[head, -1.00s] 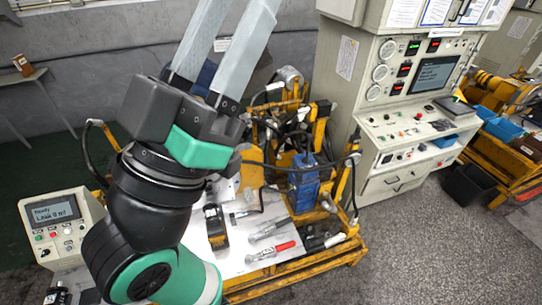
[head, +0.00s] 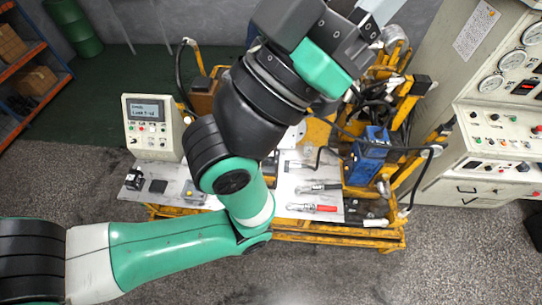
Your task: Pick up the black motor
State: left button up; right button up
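I cannot say for sure which part is the black motor. A small black part (head: 134,177) stands at the left end of the white worktop (head: 220,188). A flat black square (head: 158,186) lies right of it. A black-and-yellow part (head: 272,160) at mid-worktop is mostly hidden behind my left arm. My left gripper (head: 378,10) is raised at the top, over the back of the yellow rig; its pale fingers are cut off by the frame edge, so their opening does not show. My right gripper is not in view.
A control box (head: 152,125) stands behind the worktop's left end. A blue unit (head: 370,155), hoses and yellow framing (head: 408,105) crowd the right side. A red-handled tool (head: 312,208) lies on the worktop. A tall console (head: 495,130) stands at right; shelving (head: 20,70) is far left.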

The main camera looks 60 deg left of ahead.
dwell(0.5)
pick_arm(q)
jog(key=o, duration=0.9)
jog(key=shift+c, duration=0.2)
